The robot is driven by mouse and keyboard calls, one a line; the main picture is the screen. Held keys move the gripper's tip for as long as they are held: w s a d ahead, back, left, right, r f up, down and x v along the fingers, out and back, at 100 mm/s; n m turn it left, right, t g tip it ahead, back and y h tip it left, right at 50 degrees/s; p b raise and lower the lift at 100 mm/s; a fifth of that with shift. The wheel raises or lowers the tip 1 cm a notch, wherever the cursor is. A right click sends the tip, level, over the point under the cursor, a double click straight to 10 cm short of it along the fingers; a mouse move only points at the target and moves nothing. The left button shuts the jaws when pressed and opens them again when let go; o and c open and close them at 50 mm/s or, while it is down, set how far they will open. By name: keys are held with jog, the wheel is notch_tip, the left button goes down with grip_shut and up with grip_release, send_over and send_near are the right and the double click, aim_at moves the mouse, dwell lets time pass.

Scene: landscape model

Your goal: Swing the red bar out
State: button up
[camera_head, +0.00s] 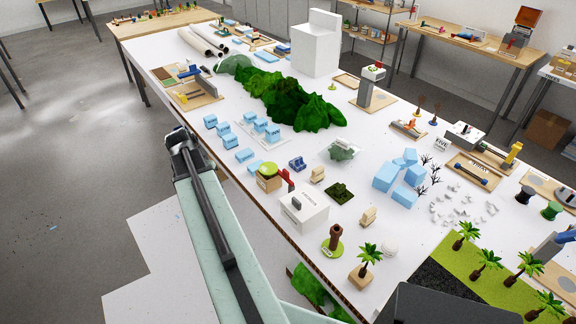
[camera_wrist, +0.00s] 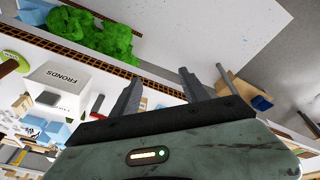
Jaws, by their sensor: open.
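A red bar (camera_head: 286,178) sticks up at a slant beside a small wooden box (camera_head: 270,183) with a green round top, just behind the white box (camera_head: 305,211). A red piece (camera_wrist: 96,104) at the left in the wrist view, partly behind my gripper body, seems to be the same bar. My gripper (camera_wrist: 165,88) is open, with nothing between its fingers. In the head view my arm reaches up along the table's left side, apart from the red bar, and the fingertips cannot be made out.
Pale blue blocks (camera_head: 245,155), a green hill model (camera_head: 300,103) and small palms (camera_head: 369,254) stand around.

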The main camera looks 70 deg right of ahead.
jog(key=s+d+r+m+g, duration=0.15)
jog(key=s+d+m, duration=0.35)
jog(key=s+d, duration=0.75)
jog(key=m+p, duration=0.1)
jog(key=m, duration=0.2)
send_near(286, 171)
notch_tip(286, 171, down, 2)
jog(key=shift+h, duration=0.5)
jog(key=b+x, duration=0.7)
jog(key=x, duration=0.1)
jog(key=shift+s+f, duration=0.2)
jog(key=shift+f, duration=0.05)
jog(key=shift+r, duration=0.1)
grip_shut()
jog(key=shift+s, duration=0.1)
